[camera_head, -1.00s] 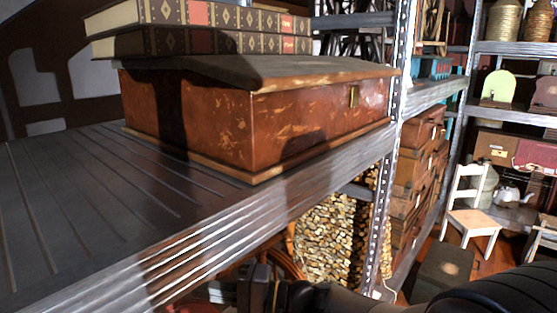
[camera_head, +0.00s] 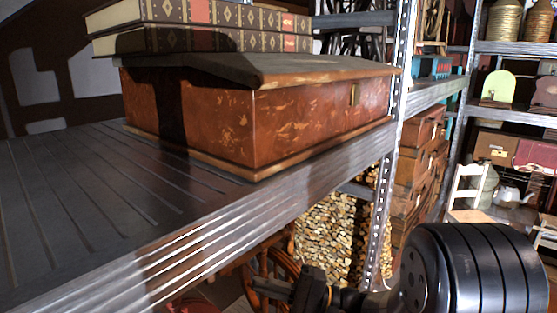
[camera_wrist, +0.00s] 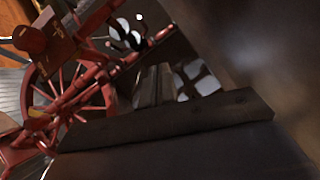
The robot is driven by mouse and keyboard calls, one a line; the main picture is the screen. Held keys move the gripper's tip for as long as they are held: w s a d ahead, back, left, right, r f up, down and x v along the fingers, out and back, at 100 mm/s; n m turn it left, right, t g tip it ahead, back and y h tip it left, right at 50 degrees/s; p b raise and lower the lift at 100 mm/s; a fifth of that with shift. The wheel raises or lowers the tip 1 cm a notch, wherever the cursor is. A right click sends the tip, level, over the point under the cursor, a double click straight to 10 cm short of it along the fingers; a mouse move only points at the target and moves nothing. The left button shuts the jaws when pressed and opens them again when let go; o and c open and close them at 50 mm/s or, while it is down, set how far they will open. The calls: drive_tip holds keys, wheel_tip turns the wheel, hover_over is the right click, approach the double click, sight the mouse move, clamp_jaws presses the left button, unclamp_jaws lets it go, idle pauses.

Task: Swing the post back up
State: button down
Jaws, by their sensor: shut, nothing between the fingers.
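A red spinning wheel shows its spoked wheel (camera_wrist: 75,95) at the left of the wrist view. A red slanted bar (camera_wrist: 130,65) of its frame runs up to the right. I cannot tell which part is the post. In the head view part of a red-brown wheel (camera_head: 270,268) shows below the shelf edge; the rest is hidden. My gripper (camera_head: 268,287) is shut and empty, low in the head view, in front of that wheel. I cannot tell whether it touches anything. A dark bar crosses the wrist view and hides what lies below.
A metal shelf (camera_head: 60,230) with a brown wooden box (camera_head: 190,110) and books (camera_head: 215,40) fills the upper left. A steel upright (camera_head: 386,170) stands right of my gripper, with stacked firewood (camera_head: 330,235) behind. A white chair (camera_head: 468,190) is at the right.

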drive_tip(key=shift+b+v, duration=0.3)
drive_tip(key=shift+v, duration=2)
